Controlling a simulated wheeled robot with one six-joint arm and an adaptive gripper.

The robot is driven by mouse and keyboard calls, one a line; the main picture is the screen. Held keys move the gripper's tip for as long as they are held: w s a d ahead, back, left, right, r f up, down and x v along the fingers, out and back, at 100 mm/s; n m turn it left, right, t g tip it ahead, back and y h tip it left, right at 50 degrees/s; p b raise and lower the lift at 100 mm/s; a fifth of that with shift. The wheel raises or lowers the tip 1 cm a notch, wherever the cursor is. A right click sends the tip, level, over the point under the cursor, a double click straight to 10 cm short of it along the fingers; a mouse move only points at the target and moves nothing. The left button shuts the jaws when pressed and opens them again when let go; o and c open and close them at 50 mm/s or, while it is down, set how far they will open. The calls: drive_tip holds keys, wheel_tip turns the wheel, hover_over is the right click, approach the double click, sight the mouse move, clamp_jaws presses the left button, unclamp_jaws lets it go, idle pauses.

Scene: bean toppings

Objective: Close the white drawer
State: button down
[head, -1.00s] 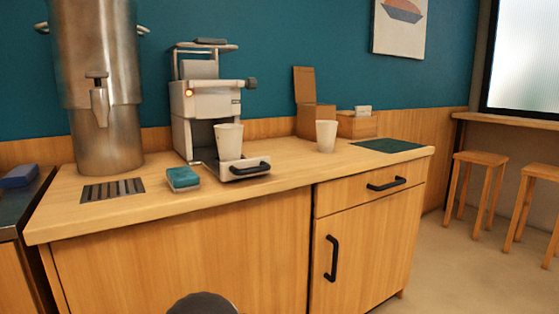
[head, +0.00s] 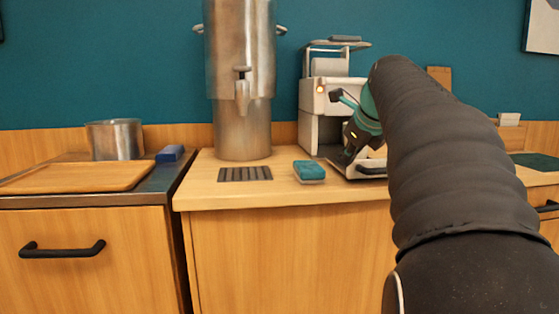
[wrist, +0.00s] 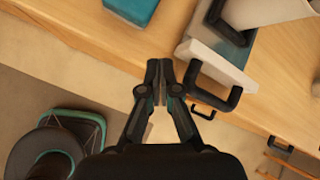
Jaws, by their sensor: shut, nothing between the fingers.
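In the head view my arm partly covers the machine and drawer.
A blue-green sponge (head: 309,171) and a dark grate (head: 245,174) lie on the counter left of the drawer. A tall steel urn (head: 240,125) stands behind the grate. The counter front between these and the edge is clear.

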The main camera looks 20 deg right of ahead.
sight(362, 162)
drive_tip(key=w+d+r+m, duration=0.2)
drive_tip(key=d+r+m, duration=0.1)
drive_tip(key=d+m, duration=0.5)
drive_tip(key=shift+n+t+h, duration=0.4)
drive_tip(key=shift+n, duration=0.1)
drive_tip(key=x, duration=0.3)
drive_tip(key=b+x, duration=0.1)
drive_tip(key=x, duration=0.2)
drive_tip(key=b+x, duration=0.1)
drive_tip(key=x, duration=0.2)
drive_tip(key=shift+d+f, duration=0.3)
drive_tip(key=shift+f, duration=0.1)
